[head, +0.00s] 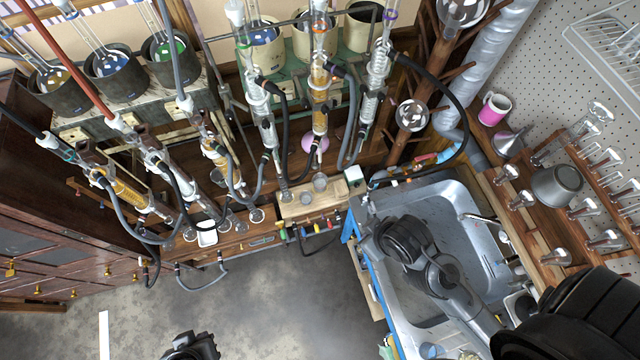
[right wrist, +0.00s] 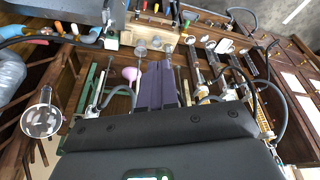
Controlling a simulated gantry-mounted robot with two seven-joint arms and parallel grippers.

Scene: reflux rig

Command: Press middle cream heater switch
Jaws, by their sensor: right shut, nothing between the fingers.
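Three cream heaters stand on a green rack at the top of the head view. The middle cream heater (head: 315,45) is partly hidden behind glassware and clamps, and I cannot make out its switch. My right arm reaches over the sink; its black wrist end (head: 402,240) is well below and right of the heaters, fingers unclear there. In the right wrist view my right gripper (right wrist: 158,72) shows two purple fingers shut together and empty. A black part of my left arm (head: 190,346) shows at the bottom of the head view; its fingers cannot be made out.
Condensers with hoses crowd the space before the heaters. Dark heaters (head: 108,65) stand at left. A wooden block (head: 310,203) with coloured-handled items in front sits at centre. The metal sink (head: 460,215) and a pink mug (head: 493,109) are at right. The floor (head: 270,300) is clear.

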